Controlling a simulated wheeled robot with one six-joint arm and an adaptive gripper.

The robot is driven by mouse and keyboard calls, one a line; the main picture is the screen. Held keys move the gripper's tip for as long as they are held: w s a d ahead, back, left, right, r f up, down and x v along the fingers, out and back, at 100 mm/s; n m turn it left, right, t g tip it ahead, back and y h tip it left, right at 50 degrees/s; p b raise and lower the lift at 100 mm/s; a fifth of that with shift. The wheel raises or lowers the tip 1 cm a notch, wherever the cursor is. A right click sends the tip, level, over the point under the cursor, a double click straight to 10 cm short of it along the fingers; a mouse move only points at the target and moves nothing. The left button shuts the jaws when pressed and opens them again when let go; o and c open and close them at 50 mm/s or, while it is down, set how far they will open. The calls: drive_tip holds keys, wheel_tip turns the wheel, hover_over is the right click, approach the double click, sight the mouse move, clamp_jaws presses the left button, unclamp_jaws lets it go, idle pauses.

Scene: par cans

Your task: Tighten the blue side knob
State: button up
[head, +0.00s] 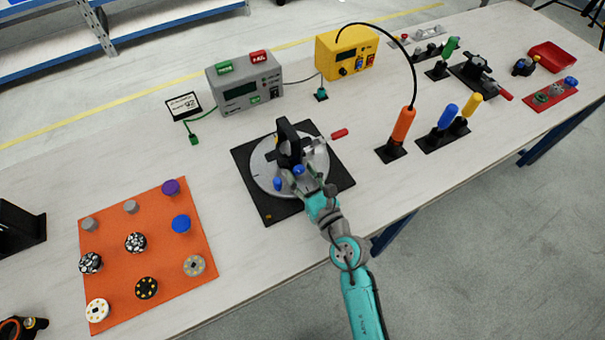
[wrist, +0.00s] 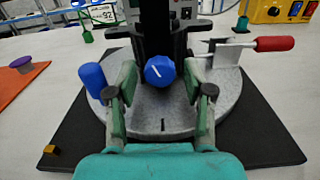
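A blue knob with a white line on its face (wrist: 160,71) sits on the front of a black upright fixture (wrist: 155,25). It also shows in the head view (head: 298,170). My gripper (wrist: 159,78) is open, with one finger on each side of this knob and a visible gap on both sides. In the head view my gripper (head: 301,179) reaches the fixture from the front. A second blue part, a rounded handle (wrist: 92,79), stands left of my left finger; it shows in the head view too (head: 277,184). Whether any finger touches that handle I cannot tell.
The fixture stands on a round grey plate (head: 262,178) on a black mat (head: 274,213). A red-handled lever (wrist: 273,44) sticks out at the right. An orange mat with several knobs (head: 112,216) lies left. Grey (head: 243,83) and yellow (head: 346,51) boxes stand behind.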

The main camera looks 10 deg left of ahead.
clamp_jaws()
drive_tip(key=shift+m, duration=2.4)
drive_tip(key=shift+o, duration=1.7)
unclamp_jaws()
drive_tip(key=shift+d, duration=0.1)
drive_tip(key=v, duration=1.2)
drive_tip(key=shift+w, duration=0.1)
